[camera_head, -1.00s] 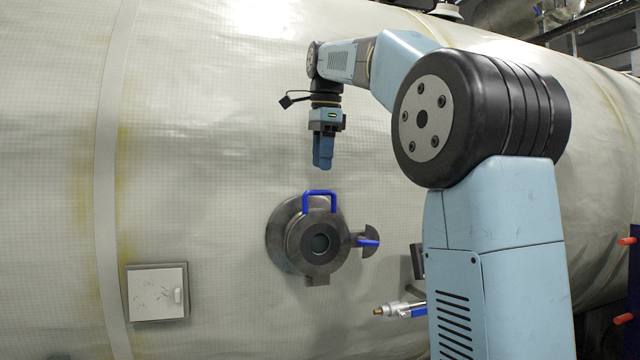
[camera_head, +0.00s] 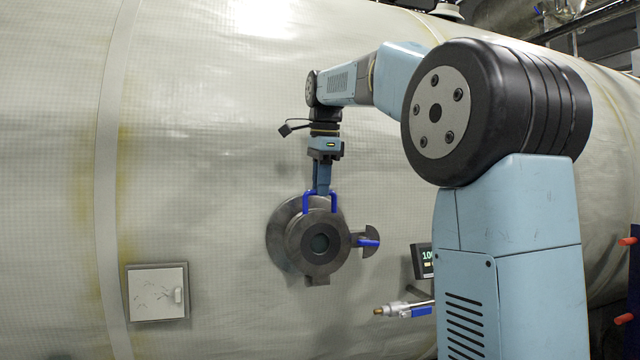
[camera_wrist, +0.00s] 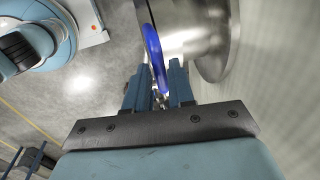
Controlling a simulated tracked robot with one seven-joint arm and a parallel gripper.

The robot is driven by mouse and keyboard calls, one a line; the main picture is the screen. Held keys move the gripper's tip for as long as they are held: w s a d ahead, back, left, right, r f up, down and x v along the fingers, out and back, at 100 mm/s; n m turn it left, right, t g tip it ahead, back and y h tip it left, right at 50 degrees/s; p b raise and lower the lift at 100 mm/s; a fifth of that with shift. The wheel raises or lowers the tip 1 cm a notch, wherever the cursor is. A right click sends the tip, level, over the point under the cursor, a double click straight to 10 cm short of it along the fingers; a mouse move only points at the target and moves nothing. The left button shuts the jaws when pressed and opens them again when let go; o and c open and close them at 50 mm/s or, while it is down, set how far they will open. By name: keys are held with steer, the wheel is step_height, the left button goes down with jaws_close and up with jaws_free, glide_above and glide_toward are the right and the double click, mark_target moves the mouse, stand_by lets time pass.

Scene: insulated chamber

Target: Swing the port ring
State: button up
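The port ring (camera_head: 343,236) is a dark metal ring around a small round window on the chamber wall. A blue U-shaped handle (camera_head: 306,203) stands at its top. A side latch with a blue lever (camera_head: 368,243) sticks out to the right. My gripper (camera_head: 321,192) points down at the handle from above. In the wrist view, the blue handle (camera_wrist: 153,50) reaches between my two fingers (camera_wrist: 160,88). Firm contact on both sides does not show.
The chamber wall (camera_head: 210,150) is curved and pale. A small white hatch (camera_head: 158,293) sits at lower left. A valve with a blue lever (camera_head: 404,310) and a small display (camera_head: 424,261) are at right, beside my arm.

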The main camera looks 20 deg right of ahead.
jaws_close()
steer(key=shift+a, duration=0.2)
steer(key=shift+d, duration=0.1)
steer(key=shift+s, duration=0.15)
